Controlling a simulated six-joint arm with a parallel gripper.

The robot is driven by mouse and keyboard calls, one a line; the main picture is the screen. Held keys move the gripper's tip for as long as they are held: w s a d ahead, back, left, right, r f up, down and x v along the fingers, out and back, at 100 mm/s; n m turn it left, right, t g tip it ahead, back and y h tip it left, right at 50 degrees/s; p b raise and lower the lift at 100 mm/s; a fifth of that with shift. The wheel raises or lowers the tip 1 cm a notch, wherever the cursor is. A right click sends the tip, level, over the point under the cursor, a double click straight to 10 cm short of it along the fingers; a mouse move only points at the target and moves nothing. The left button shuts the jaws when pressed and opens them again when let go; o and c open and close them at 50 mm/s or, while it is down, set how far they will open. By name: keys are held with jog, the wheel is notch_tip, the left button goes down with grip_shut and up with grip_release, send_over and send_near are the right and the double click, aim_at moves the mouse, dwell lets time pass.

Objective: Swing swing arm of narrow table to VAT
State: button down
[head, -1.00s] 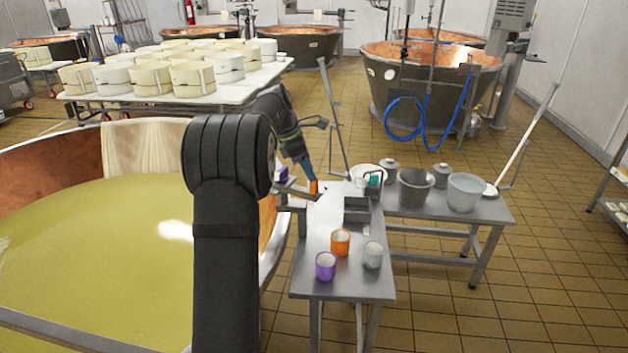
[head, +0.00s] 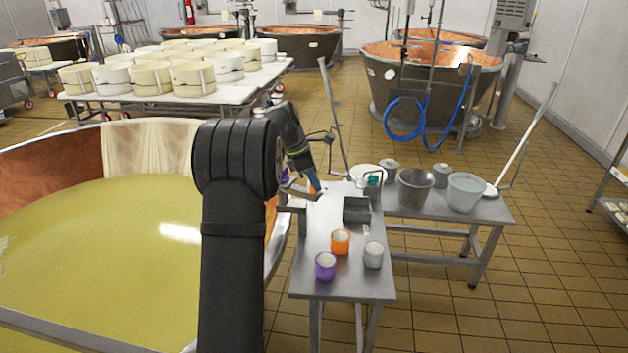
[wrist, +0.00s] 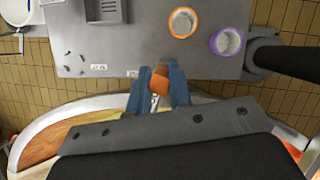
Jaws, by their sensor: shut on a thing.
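The narrow table (head: 340,285) stands beside the big copper vat (head: 75,160), which is full of yellow-green liquid. My gripper (head: 316,187) is low at the table's vat-side edge, near its far end. In the wrist view my blue fingers (wrist: 160,88) are shut on an orange grip (wrist: 159,83), which I take to be on the swing arm. The grip is just off the table edge, between the table and the vat rim (wrist: 60,125). The rest of the swing arm is mostly hidden by my gripper.
An orange cup (head: 340,241), a purple cup (head: 325,266), a grey cup (head: 373,255) and a grey box (head: 357,209) stand on the narrow table. A second table (head: 440,213) with buckets adjoins on the right. Tiled floor is free farther right.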

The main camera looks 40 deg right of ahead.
jog(key=shift+w+d+n+t+h, duration=0.1)
jog(key=shift+w+d+n+t, duration=0.2)
jog(key=shift+w+d+n, duration=0.4)
jog(key=shift+w+d+n+t+h, duration=0.1)
jog(key=shift+w+d+n+t, duration=0.3)
jog(key=shift+n, duration=0.5)
jog(key=shift+w+d+n+t+h, duration=0.1)
jog(key=shift+w+d+n+t, duration=0.2)
jog(key=shift+d+n, duration=0.45)
jog(key=shift+a+r, duration=0.1)
jog(key=c, duration=1.3)
grip_release()
jog(key=v, duration=1.7)
jog(key=shift+w+r, duration=0.2)
